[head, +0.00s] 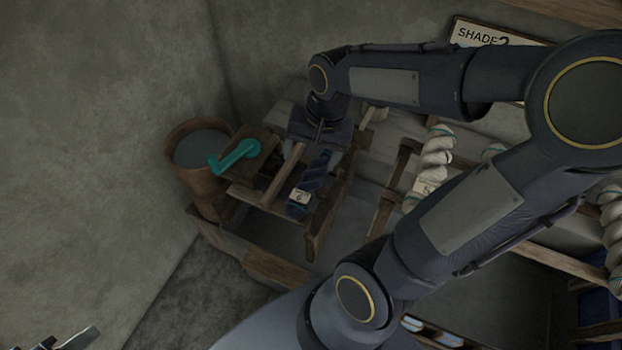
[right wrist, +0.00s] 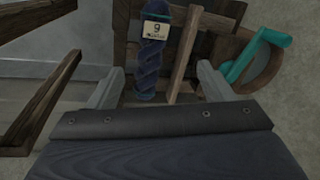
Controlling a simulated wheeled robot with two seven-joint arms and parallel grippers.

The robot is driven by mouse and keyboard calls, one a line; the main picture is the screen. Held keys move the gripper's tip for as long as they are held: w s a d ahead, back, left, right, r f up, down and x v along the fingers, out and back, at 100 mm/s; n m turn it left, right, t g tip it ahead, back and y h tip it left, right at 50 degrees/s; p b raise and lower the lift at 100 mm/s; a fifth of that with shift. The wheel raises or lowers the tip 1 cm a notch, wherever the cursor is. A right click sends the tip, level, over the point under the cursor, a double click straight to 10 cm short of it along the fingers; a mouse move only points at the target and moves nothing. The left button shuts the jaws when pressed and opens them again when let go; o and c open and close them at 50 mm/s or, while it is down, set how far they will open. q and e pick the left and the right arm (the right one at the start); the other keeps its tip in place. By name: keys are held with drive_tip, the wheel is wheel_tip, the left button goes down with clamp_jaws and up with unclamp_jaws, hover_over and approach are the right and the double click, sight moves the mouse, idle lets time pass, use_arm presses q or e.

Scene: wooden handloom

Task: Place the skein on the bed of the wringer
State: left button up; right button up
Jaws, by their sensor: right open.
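The dark blue twisted skein (head: 308,187) lies on the slatted wooden wringer (head: 262,192), with a pale number tag around one end. The wringer has a teal crank (head: 235,156). My right gripper (head: 319,135) is at the skein's far end, its jaw partly hidden by the wrist. In the right wrist view, its two grey fingers (right wrist: 160,82) are spread wide. The skein (right wrist: 150,65) shows between them and beyond, not gripped, beside a wooden bar. Only part of my left gripper (head: 75,340) shows at the bottom left corner.
A brown bucket (head: 190,160) of water stands left of the wringer. Pale twisted skeins (head: 437,152) hang on a wooden rack to the right. A "SHADE" sign (head: 478,35) is on the back wall. My right arm covers much of the right side.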

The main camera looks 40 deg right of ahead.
drive_tip(key=s+a+r+n+t+y, duration=0.2)
drive_tip(key=s+a+r+n+t, duration=0.1)
drive_tip(key=s+a+n, duration=0.4)
drive_tip(key=shift+s+a+r+n+t, duration=0.15)
drive_tip(key=shift+s+r+n+t, duration=0.25)
drive_tip(key=shift+s, duration=0.75)
